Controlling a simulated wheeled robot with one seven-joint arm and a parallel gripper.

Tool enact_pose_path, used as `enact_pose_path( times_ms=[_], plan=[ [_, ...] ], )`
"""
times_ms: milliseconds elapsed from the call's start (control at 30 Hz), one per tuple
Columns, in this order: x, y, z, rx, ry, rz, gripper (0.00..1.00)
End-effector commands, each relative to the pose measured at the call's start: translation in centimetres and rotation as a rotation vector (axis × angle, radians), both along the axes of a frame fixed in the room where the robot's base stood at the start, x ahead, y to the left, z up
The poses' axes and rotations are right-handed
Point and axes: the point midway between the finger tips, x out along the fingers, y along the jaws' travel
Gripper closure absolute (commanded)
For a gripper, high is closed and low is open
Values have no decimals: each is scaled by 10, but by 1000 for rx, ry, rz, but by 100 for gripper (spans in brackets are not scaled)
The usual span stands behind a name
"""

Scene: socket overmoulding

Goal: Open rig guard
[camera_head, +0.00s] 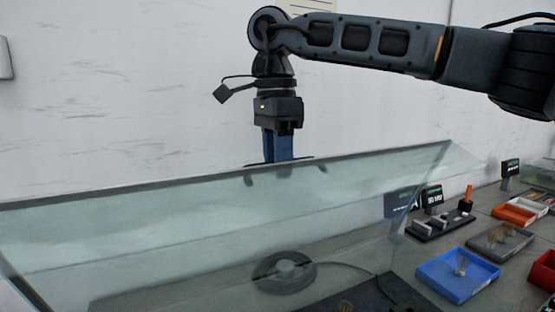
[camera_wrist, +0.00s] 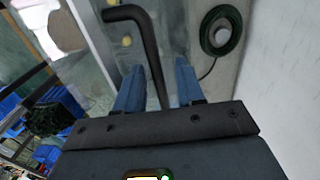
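The rig guard (camera_head: 190,215) is a large clear panel that slants across the front of the head view, its dark top edge rising to the right. A dark bar handle with bent ends (camera_head: 250,180) shows at that edge; it is a black bent bar in the wrist view (camera_wrist: 149,45). My gripper (camera_head: 277,158) points down at the handle, its fingertips partly hidden by the panel edge. In the wrist view the two blue fingers (camera_wrist: 160,68) stand apart with the bar running between them. Gaps seem to show on both sides of the bar.
Behind the panel lies a round dark coil or ring (camera_head: 284,272). To the right, the bench holds a blue tray (camera_head: 447,285), a grey tray (camera_head: 500,240), an orange-red tray (camera_head: 515,212) and a dark block rack (camera_head: 440,224). A white wall stands close behind my arm.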

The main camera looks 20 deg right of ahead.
Motion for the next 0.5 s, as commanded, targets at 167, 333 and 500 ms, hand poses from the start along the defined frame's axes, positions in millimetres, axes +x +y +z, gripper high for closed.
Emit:
enact_pose_path(
  times_ms=[167, 333, 500],
  plan=[
    [1, 0, 12, -1, -2, 0, 62],
    [3, 0, 40, -2, -3, -2, 62],
    [5, 0, 64, 0, -1, -1, 62]
  ],
)
